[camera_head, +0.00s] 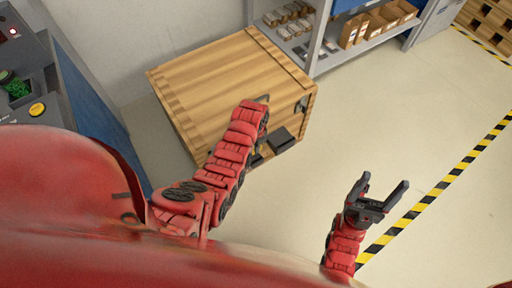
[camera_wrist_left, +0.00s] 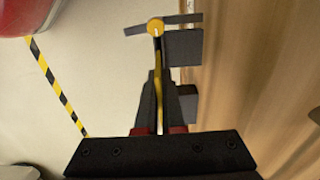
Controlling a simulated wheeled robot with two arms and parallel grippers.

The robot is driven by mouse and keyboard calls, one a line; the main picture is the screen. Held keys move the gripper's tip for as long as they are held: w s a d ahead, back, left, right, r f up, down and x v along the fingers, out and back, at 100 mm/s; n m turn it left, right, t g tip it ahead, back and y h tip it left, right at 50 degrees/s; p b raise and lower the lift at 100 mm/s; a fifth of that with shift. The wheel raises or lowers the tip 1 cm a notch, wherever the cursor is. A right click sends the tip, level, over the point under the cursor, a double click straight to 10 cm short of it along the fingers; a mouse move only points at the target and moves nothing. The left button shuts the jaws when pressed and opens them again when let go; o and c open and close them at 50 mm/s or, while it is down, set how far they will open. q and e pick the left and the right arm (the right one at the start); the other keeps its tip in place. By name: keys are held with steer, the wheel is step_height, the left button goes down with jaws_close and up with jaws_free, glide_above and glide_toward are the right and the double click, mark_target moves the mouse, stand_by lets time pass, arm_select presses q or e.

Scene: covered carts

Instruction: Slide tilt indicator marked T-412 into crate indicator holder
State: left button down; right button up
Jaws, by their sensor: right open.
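The wooden crate (camera_head: 215,75) stands on the floor in front of me. In the left wrist view its side (camera_wrist_left: 290,70) runs down the right edge. My left gripper (camera_wrist_left: 159,85) is shut on a thin yellow piece with a round yellow end (camera_wrist_left: 155,27), seemingly the tilt indicator, seen edge-on; no T-412 marking is readable. Dark plates (camera_wrist_left: 183,48) show beside the round end, toward the crate; I cannot tell whether they touch it. A dark block (camera_head: 282,139) shows at the crate's side in the head view, where my arm mostly hides the left gripper. My right gripper (camera_head: 377,200) is open and empty over the floor.
A grey shelf (camera_head: 318,40) with small boxes and cardboard bins (camera_head: 355,30) stands behind the crate. A console (camera_head: 30,85) with a yellow button is at the left. Black-yellow tape (camera_head: 430,198) crosses the floor. The floor right of the crate is clear.

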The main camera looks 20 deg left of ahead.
arm_select(q)
steer(key=shift+r, duration=0.1)
steer(key=shift+f+b, duration=1.7)
steer(key=shift+f, duration=1.3)
steer(key=shift+p, duration=0.35)
steer(key=shift+f+b, duration=1.15)
steer(key=shift+f, duration=0.35)
steer(key=c, duration=1)
jaws_free()
steer(key=shift+o, duration=0.2)
steer(key=shift+r, duration=0.2)
